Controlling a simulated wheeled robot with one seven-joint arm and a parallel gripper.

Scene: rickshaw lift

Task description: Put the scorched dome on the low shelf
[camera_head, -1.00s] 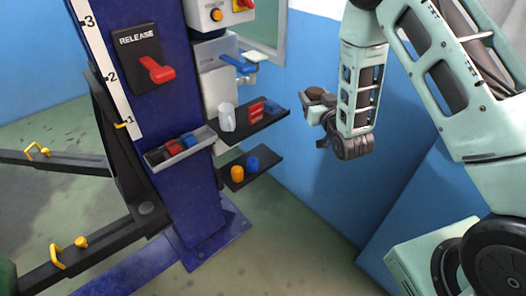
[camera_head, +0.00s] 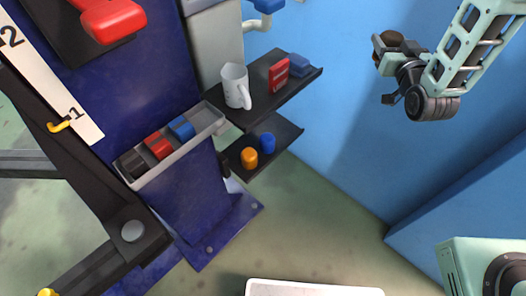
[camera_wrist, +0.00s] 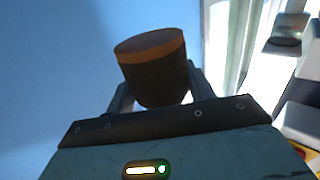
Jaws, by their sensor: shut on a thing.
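A dark brown, rounded thing with an orange-brown band, which I take for the scorched dome (camera_wrist: 155,75), is between the fingers of my gripper (camera_wrist: 158,88). In the head view the dome (camera_head: 402,46) shows small, and my gripper (camera_head: 388,46) is shut on it, up in the air at the upper right. The low shelf (camera_head: 285,139) is a dark ledge beside the blue post. An orange cylinder (camera_head: 249,158) and a blue cylinder (camera_head: 268,143) stand on it. My gripper is well to the right of this shelf and apart from it.
A grey tray (camera_head: 208,120) juts from the post at left. Open air lies between shelves and gripper.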

